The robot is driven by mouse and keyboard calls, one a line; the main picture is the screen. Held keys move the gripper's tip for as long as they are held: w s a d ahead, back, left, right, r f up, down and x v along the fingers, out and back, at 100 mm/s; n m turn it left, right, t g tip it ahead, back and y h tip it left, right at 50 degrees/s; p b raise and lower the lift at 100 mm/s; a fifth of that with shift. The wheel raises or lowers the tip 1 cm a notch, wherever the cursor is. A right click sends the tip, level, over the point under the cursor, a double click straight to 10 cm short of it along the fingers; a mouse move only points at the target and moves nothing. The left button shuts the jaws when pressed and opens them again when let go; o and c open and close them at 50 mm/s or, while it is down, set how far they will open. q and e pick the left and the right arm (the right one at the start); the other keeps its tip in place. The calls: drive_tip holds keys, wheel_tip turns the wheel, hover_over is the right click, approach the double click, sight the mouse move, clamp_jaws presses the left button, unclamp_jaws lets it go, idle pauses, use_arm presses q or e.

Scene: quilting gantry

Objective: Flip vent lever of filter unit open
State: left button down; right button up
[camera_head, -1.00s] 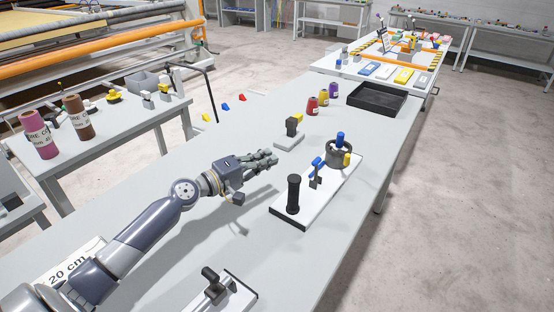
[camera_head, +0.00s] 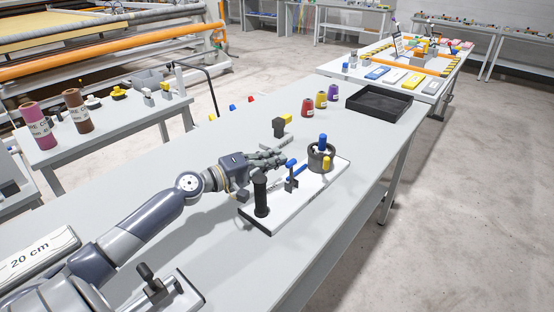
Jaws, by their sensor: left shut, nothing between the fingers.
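What looks like the filter unit is a white base plate (camera_head: 279,213) on the long grey table. It carries an upright black handle (camera_head: 261,194), a small grey bracket with a blue-tipped lever (camera_head: 291,164), and a dark round housing (camera_head: 321,158) with a blue knob (camera_head: 322,142) and a yellow knob (camera_head: 326,162). The blue lever tip slants upward. My left gripper (camera_head: 284,159) is shut and empty, with its fingertips just left of the lever tip, beside the plate's far-left side. I cannot tell whether they touch the lever. My right gripper is not in view.
A dark block with a yellow top (camera_head: 280,127) stands just behind my left gripper. Several coloured spools (camera_head: 320,100) and a black tray (camera_head: 379,103) are farther back. Another lever fixture (camera_head: 155,290) is in front. The table right of the plate is clear.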

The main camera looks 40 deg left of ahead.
use_arm(q)
drive_tip(key=shift+w+a, duration=0.1)
drive_tip(key=shift+r, duration=0.1)
drive_tip(key=d+p, duration=0.1)
drive_tip(key=d+m+p, duration=0.1)
drive_tip(key=shift+s+r+p, duration=0.2)
drive_tip(key=shift+r+p, duration=0.1)
drive_tip(key=shift+p, duration=0.1)
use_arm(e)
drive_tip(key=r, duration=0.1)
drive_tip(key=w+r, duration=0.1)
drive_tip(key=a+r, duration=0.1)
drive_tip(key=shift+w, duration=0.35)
